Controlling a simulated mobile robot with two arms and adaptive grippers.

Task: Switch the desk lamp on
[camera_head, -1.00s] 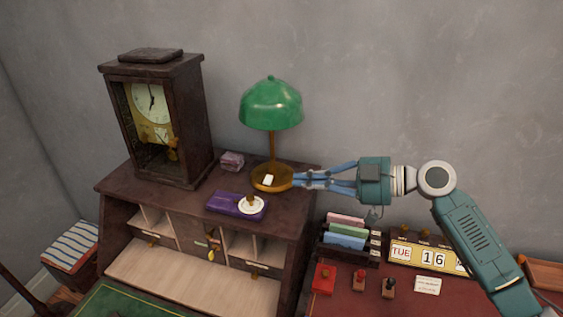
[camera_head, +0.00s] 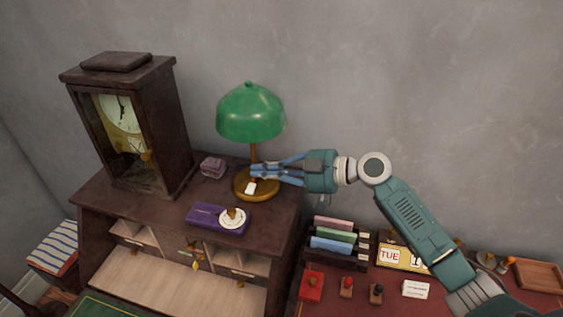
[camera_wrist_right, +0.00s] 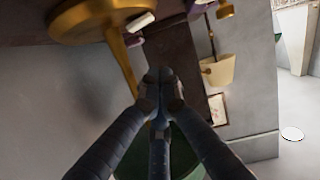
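The desk lamp has a green shade (camera_head: 251,112), a brass stem and a round brass base (camera_head: 243,193) on top of the dark desk. No glow shows from it. A white switch (camera_head: 251,188) sits on the base; it also shows in the right wrist view (camera_wrist_right: 140,22). My right gripper (camera_head: 256,172) reaches in from the right, its tips over the base, close to the stem and just behind the switch in the picture. Contact cannot be told. In the right wrist view its fingertips (camera_wrist_right: 161,88) are together with nothing between them. My left gripper is out of view.
A dark clock (camera_head: 127,120) stands left of the lamp. A small purple box (camera_head: 212,167) lies behind, and a purple case (camera_head: 205,215) with a white dish (camera_head: 232,220) lies in front. A card rack (camera_head: 338,240) and calendar (camera_head: 403,257) stand at lower right.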

